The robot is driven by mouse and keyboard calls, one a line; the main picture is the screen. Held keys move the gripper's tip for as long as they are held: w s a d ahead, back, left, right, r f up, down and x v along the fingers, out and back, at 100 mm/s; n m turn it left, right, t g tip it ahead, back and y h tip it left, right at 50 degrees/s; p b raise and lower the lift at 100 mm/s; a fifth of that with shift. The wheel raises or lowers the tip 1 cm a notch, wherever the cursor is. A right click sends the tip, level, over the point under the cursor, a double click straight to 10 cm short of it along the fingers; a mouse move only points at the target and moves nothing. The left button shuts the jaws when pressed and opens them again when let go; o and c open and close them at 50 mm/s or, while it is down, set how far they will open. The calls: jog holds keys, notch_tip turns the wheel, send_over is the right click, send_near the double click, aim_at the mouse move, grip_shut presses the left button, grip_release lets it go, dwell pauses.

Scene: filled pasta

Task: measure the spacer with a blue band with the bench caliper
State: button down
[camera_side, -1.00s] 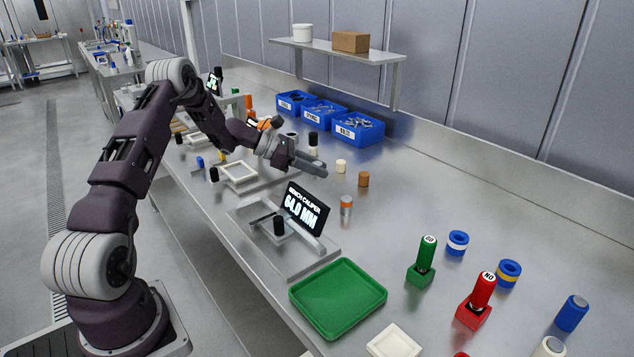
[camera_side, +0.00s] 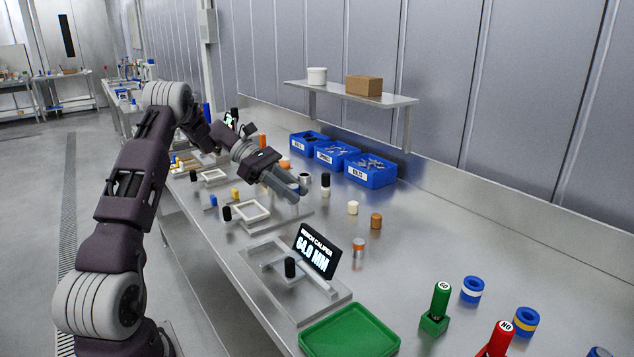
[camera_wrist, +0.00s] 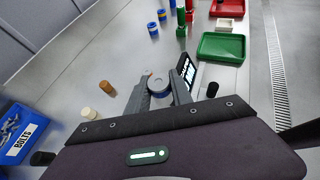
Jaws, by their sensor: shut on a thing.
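My gripper (camera_side: 298,190) hangs over the bench beyond the bench caliper (camera_side: 332,293), its fingers slanting down. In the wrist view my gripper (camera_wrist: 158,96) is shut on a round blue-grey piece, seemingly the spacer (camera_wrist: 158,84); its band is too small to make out. The caliper has a steel base, a black knob (camera_side: 290,267) and a black display (camera_side: 317,252) reading 64.0 MM. The display also shows in the wrist view (camera_wrist: 188,70), just past the fingers. The held piece is apart from the caliper.
A steel piece with an orange band (camera_side: 358,248) stands behind the caliper, near brown (camera_side: 376,221) and cream (camera_side: 353,208) cylinders. A green tray (camera_side: 350,330), green GO gauge (camera_side: 438,300) and red NO gauge (camera_side: 499,340) lie in front. Blue bins (camera_side: 370,171) line the back.

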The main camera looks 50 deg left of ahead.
jog(key=s+m+g+h, duration=0.1)
jog(key=s+m+g, duration=0.2)
jog(key=s, duration=0.5)
jog(key=shift+f, duration=5.95)
jog(key=shift+f, duration=0.55)
